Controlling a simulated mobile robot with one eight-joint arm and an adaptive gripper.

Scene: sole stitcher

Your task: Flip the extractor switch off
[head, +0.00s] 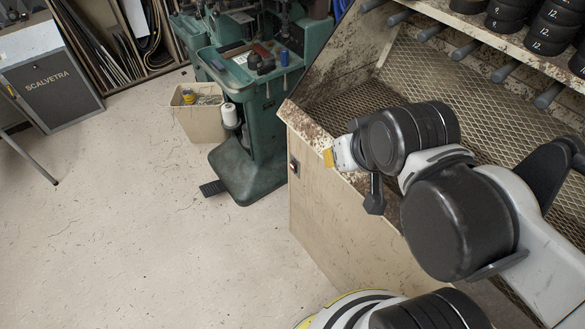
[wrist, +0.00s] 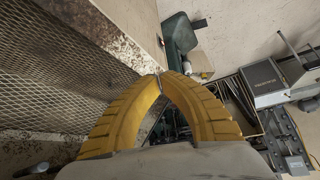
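The extractor switch (head: 293,166) is a small dark box with a red part, on the pale side panel of the extractor bench (head: 330,215) in the head view. Its on or off position is too small to tell. My gripper (head: 328,157) is to the right of the switch, apart from it, above the bench's front edge. Its yellow fingers fill the lower middle of the wrist view (wrist: 163,76), with their tips together and nothing visible between them.
The bench's mesh bed (head: 420,70) lies behind my arm, with a shelf of black numbered rolls (head: 545,38) above. A green stitching machine (head: 250,150) stands left of the bench, beside a beige bin (head: 200,120). The floor at left is mostly clear.

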